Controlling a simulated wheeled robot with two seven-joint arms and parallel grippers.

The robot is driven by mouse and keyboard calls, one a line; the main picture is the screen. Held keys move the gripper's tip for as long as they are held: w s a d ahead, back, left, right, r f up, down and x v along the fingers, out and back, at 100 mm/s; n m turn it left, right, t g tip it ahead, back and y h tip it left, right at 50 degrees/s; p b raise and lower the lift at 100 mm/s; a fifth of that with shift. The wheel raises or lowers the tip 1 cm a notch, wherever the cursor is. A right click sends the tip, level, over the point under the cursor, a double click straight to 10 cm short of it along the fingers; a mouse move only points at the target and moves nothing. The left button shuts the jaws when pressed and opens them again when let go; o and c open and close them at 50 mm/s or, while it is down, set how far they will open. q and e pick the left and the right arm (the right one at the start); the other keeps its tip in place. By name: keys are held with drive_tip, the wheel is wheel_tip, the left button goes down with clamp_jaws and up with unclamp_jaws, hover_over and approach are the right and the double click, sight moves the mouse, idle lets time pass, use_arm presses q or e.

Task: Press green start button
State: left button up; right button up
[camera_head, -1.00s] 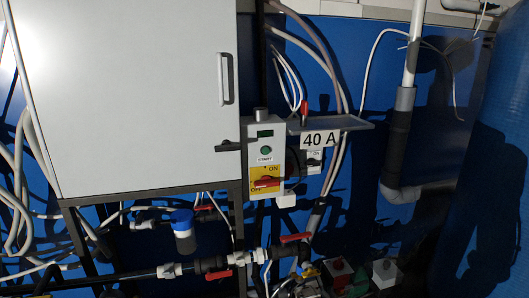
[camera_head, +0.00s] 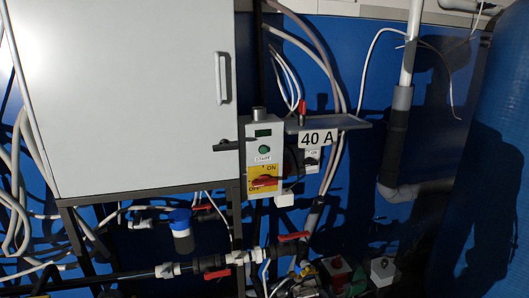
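The green start button (camera_head: 264,149) is a small round button on the front of a light grey control box (camera_head: 252,170). A label sits just under it and a small dark display (camera_head: 263,133) just above it. Lower on the box is a red rotary switch (camera_head: 264,181) on a yellow plate marked ON and OFF. Nothing covers the button. Neither of my grippers shows in the head view.
A large grey cabinet (camera_head: 140,90) stands left of the control box. A shelf (camera_head: 345,123) with a "40 A" sign (camera_head: 319,138) juts out to the right. Pipes with red-handled valves (camera_head: 294,237) run below. A blue tank (camera_head: 490,170) stands at the right.

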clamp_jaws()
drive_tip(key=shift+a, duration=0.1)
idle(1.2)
